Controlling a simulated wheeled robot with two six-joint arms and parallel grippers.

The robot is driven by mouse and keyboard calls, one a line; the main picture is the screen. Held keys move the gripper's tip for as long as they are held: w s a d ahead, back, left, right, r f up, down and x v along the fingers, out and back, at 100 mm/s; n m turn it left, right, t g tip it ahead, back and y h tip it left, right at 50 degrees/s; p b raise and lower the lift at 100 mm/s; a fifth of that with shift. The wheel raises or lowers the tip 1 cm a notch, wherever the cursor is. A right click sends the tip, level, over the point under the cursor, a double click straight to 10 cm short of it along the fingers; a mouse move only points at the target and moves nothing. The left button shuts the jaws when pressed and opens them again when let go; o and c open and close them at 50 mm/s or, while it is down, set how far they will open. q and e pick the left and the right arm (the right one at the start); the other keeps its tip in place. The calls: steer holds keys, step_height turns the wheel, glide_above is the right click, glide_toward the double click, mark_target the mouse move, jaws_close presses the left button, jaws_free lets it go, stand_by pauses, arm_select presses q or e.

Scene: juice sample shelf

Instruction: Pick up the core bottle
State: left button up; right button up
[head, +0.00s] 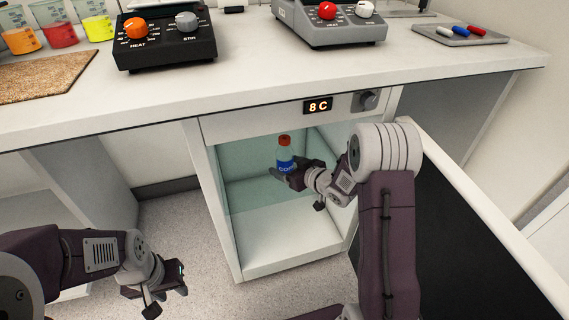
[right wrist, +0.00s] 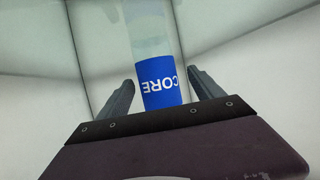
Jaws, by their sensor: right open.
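The core bottle (head: 284,156) has a red cap, a clear upper part and a blue label. It shows inside the cooler compartment in the head view, partly hidden by my right gripper (head: 286,178). In the right wrist view the bottle's blue CORE label (right wrist: 160,86) is between the two open fingers of my right gripper (right wrist: 162,86), with a gap on each side. The bottle's base is hidden. My left gripper (head: 180,281) is low at the left over the floor, away from the bottle; its jaw opening is unclear.
The cooler (head: 240,272) is open at the front, under the counter (head: 235,92), with an 8 C display (head: 318,106). Two stirrer hot plates, beakers and a tray (head: 460,38) stand on the counter. A dark panel (head: 440,230) lies right of the cooler.

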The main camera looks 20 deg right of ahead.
mark_target(283, 139)
steer(key=b+x, duration=0.3)
steer(key=x, duration=0.1)
steer(key=shift+w+f, duration=0.25)
steer(key=shift+w, duration=0.25)
steer(key=shift+r, duration=0.15)
jaws_close()
steer(key=shift+r, duration=0.15)
step_height(283, 139, up, 10)
steer(key=p, duration=0.7)
